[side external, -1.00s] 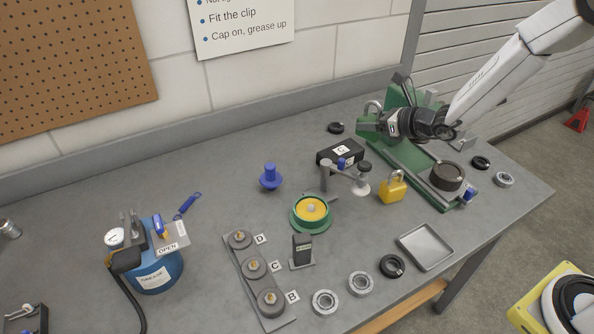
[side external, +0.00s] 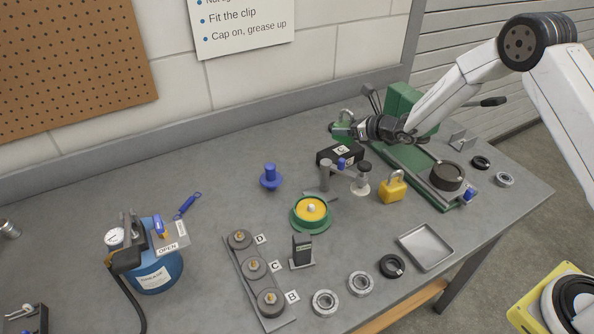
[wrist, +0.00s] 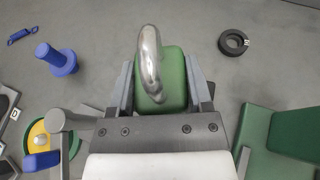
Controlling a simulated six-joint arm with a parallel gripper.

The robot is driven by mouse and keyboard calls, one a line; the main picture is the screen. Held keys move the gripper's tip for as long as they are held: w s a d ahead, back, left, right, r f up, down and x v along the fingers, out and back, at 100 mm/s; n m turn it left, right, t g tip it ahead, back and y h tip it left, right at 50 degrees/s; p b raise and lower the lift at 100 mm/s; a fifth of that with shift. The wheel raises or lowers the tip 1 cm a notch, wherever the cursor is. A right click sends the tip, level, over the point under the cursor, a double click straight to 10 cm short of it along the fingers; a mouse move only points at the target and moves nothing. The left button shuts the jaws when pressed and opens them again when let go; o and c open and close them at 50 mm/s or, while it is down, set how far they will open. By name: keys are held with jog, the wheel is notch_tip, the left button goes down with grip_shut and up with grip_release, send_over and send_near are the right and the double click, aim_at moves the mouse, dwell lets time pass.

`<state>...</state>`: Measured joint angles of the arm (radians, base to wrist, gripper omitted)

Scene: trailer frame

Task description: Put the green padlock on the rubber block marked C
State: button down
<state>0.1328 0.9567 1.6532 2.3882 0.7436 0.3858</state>
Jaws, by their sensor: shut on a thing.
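My gripper (side external: 358,131) is shut on the green padlock (side external: 342,130), seen at the back of the bench in the side view. In the wrist view the padlock (wrist: 174,85) sits between the two fingers, its silver shackle toward the camera. The black rubber block (side external: 328,161) carries a white label that looks like C, though it is small. It stands just in front of and below the padlock in the side view, with a clear gap between them.
A swing-arm stand with a blue knob (side external: 342,163) is close in front of the block. A yellow padlock (side external: 392,188), a green-rimmed dish (side external: 311,214) and a blue plunger-shaped piece (side external: 270,177) stand nearby. A green machine (side external: 405,103) is behind my gripper.

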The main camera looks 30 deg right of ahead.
aim_at(343, 138)
jog(key=shift+w, duration=0.15)
jog(key=shift+w+f, duration=0.2)
jog(key=shift+f, duration=1.65)
jog(key=shift+f, duration=0.1)
grip_release()
jog(key=shift+f, duration=0.1)
jog(key=v, duration=1.2)
jog(key=shift+d, duration=0.1)
